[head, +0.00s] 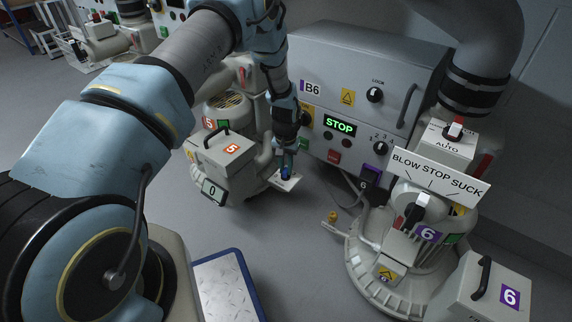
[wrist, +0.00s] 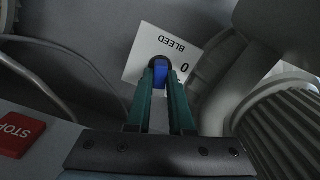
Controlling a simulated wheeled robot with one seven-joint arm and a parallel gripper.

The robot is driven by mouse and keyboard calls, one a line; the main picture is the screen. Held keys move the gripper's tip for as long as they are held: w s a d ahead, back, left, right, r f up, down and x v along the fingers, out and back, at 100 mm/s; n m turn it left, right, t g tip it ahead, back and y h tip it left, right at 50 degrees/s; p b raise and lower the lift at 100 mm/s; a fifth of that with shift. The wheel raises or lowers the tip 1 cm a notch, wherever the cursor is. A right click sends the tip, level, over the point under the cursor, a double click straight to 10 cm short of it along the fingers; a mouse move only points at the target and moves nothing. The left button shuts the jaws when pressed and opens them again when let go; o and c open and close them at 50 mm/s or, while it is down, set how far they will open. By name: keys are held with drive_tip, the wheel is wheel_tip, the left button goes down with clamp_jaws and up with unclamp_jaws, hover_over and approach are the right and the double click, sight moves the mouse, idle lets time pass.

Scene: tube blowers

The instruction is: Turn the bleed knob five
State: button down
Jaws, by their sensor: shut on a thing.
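Bleed knob five is a small blue knob (wrist: 160,73) on a white plate (wrist: 139,67) marked BLEED and 0 in the wrist view. My gripper (wrist: 163,84) has its green fingers shut on the knob, one on each side. In the head view my gripper (head: 287,161) reaches down to the blue knob (head: 286,173) on its white plate (head: 293,185), beside the machine with the orange 5 labels (head: 232,150). The fingers hide part of the knob, and I cannot tell its exact angle.
The grey B6 cabinet (head: 335,60) with a green STOP display stands close behind my gripper. Blower 6 (head: 405,250) with its BLOW STOP SUCK sign stands at the right. A red STOP button (wrist: 19,134) is near in the wrist view. Bare floor lies in front.

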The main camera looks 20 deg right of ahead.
sight(285, 169)
drive_tip(key=n+p, duration=0.2)
drive_tip(key=n, duration=0.2)
drive_tip(key=shift+r+n, duration=0.15)
drive_tip(key=shift+n, duration=0.15)
drive_tip(key=n+p, duration=0.1)
drive_tip(key=n, duration=0.3)
drive_tip(key=shift+a+n, duration=0.1)
drive_tip(key=shift+n, duration=0.2)
drive_tip(key=c, duration=0.8)
unclamp_jaws()
drive_tip(key=shift+p, duration=0.3)
wheel_tip(285, 169, up, 10)
drive_tip(key=p, duration=0.3)
drive_tip(key=shift+r, duration=0.25)
